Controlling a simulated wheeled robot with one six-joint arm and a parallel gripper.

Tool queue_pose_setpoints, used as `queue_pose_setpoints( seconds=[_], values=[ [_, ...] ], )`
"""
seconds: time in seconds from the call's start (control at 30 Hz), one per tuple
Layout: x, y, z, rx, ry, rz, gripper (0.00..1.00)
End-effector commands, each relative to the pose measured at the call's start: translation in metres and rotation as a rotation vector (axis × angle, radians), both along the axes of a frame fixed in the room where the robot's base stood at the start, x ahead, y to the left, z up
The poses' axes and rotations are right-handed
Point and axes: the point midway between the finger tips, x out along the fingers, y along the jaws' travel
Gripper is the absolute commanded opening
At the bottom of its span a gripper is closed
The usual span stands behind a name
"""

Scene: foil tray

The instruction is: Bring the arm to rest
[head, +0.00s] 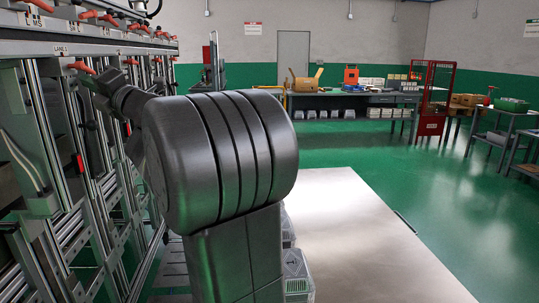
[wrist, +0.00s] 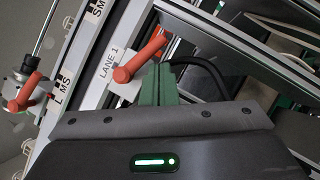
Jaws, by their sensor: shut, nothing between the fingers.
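My gripper (wrist: 157,82) shows in the wrist view with its green fingers together and nothing between them. An orange-red handle (wrist: 139,58) on the rack frame is close to the left of the fingertips; I cannot tell whether they touch. In the head view my arm reaches from the centre toward the rack (head: 60,48) at left. Its far end is near the rack's upper part, and the fingers are too small and hidden there to make out.
A second orange-red handle (wrist: 25,93) and a white "LANE 1" label (wrist: 106,64) are on the rack. A workbench (head: 350,96) and a red frame (head: 433,100) stand farther back.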

Motion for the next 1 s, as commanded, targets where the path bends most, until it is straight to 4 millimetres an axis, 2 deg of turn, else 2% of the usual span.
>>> queue_pose_setpoints(
  seconds=[0.03, 1.0],
  values=[
    [0.001, 0.0, -0.006, 0.004, -0.02, -0.001, 0.0],
    [0.012, -0.008, -0.021, 0.052, -0.404, -0.022, 0.0]
  ],
)
